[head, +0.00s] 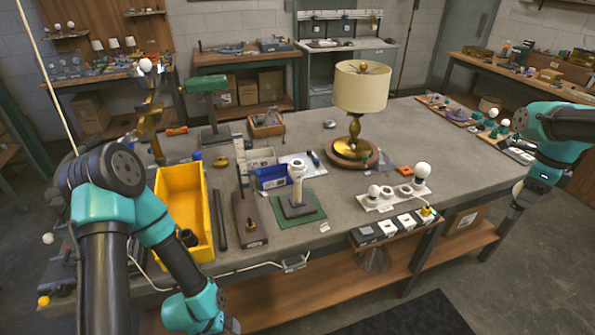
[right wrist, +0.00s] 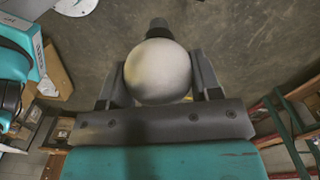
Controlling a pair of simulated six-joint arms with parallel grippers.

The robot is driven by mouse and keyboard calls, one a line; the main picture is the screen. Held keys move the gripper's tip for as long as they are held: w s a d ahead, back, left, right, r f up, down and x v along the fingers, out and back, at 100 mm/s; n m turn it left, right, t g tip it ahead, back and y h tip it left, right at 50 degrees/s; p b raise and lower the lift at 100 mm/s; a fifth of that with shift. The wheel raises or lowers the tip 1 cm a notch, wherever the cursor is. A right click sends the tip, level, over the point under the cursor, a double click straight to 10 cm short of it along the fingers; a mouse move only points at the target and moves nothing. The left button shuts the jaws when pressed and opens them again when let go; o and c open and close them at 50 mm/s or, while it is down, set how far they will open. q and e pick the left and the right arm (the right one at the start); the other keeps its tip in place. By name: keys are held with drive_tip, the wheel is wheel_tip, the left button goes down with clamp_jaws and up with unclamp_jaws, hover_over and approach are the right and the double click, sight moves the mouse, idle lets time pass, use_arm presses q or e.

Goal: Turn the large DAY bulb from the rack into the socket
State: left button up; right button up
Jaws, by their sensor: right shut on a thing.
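My right gripper (head: 514,203) hangs off the right end of the workbench, away from the rack. In the right wrist view it (right wrist: 158,82) is shut on a round white bulb (right wrist: 158,70), whose dark base points away from the gripper. In the head view the held bulb (head: 517,188) is partly hidden. The white rack (head: 394,201) on the right front of the bench holds a large bulb (head: 423,171) and smaller bulbs (head: 374,191). A white upright socket post (head: 297,184) stands on a green mat (head: 313,212). No DAY label is readable. My left gripper's fingers are out of view.
A brass lamp with a cream shade (head: 361,87) stands at the bench's back middle. A yellow bin (head: 207,228) is at the left. The bench (head: 460,170) is clear right of the rack.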

drive_tip(key=w+a, duration=0.5)
drive_tip(key=a, duration=0.6)
drive_tip(key=shift+a, duration=0.15)
idle(6.8)
